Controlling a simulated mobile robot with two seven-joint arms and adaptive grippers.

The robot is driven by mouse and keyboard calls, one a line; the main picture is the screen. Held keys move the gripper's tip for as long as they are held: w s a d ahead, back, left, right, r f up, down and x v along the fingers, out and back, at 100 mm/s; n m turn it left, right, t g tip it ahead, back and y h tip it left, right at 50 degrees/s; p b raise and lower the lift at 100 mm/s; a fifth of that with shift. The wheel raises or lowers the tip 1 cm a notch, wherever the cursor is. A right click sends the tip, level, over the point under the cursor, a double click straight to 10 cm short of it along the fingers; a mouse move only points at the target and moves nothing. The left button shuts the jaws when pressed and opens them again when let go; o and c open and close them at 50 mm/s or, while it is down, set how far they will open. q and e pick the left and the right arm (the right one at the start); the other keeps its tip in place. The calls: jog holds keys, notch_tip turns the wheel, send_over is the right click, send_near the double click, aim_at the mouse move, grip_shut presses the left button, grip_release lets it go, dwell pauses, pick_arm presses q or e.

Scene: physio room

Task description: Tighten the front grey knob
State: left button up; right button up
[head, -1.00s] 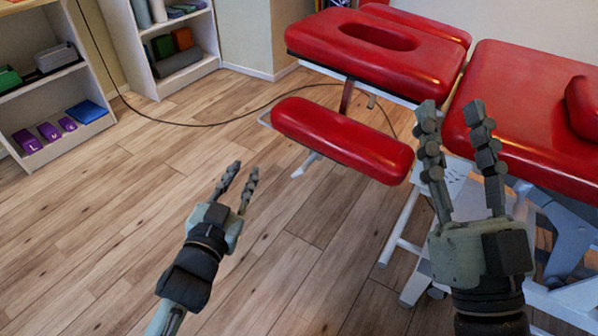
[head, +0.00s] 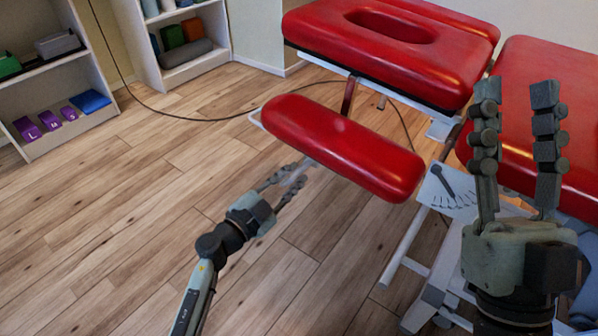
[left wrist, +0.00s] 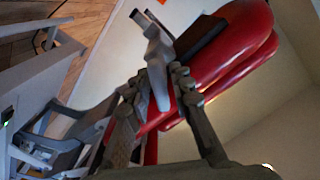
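The front grey knob (head: 296,179) is a pale grey lever-like part below the near edge of the red armrest pad (head: 345,145). My left gripper (head: 300,172) is at it, with its fingers on either side, partly hiding it. In the left wrist view the grey knob (left wrist: 157,75) lies between the two spread fingers of my left gripper (left wrist: 158,80); I cannot tell whether they touch it. My right gripper (head: 516,95) is open, empty and pointing up in front of the table.
The red treatment table (head: 400,62) with its face hole fills the upper right. A dark lever on a marked plate (head: 446,190) sits beneath it. Shelves (head: 62,66) stand at the back left, and a cable lies on the floor. The wooden floor (head: 130,220) at left is clear.

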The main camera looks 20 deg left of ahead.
aim_at(299, 171)
pick_arm(q)
jog(key=shift+x, duration=1.35)
pick_arm(e)
jog(key=shift+s+d+r+t, duration=0.2)
jog(key=shift+s+r+t, duration=0.1)
pick_arm(q)
grip_shut()
